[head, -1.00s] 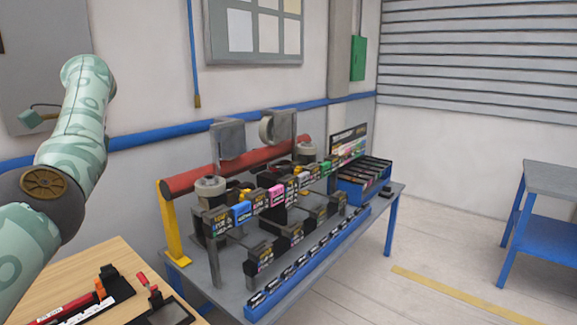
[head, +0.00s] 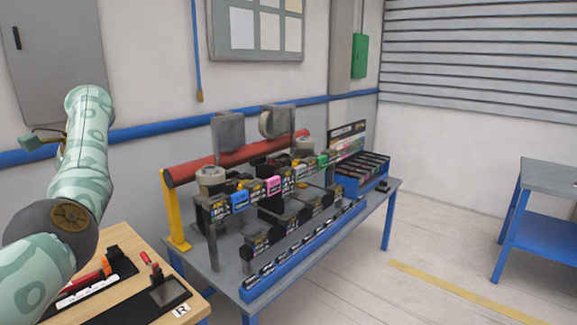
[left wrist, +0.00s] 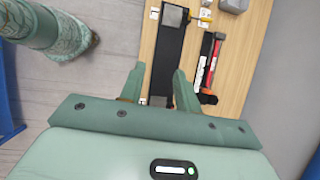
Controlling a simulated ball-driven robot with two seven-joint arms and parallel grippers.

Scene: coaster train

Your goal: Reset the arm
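My left arm (head: 85,160) comes in from the left in the head view, bent with its upper part raised. My left gripper (left wrist: 158,82) shows in the left wrist view. Its two green fingers stand apart with nothing held between them. It points over the wooden worktable, with a long black tray (left wrist: 167,58) beyond and between the fingertips. I cannot tell the height above it. My right gripper is not in view.
The wooden table (head: 130,260) at lower left holds trays and a red-handled tool (head: 88,279). A grey table (head: 215,275) with a stepped display rack (head: 245,205) stands in the middle. A blue-legged table (head: 545,175) is at right. Floor between them is clear.

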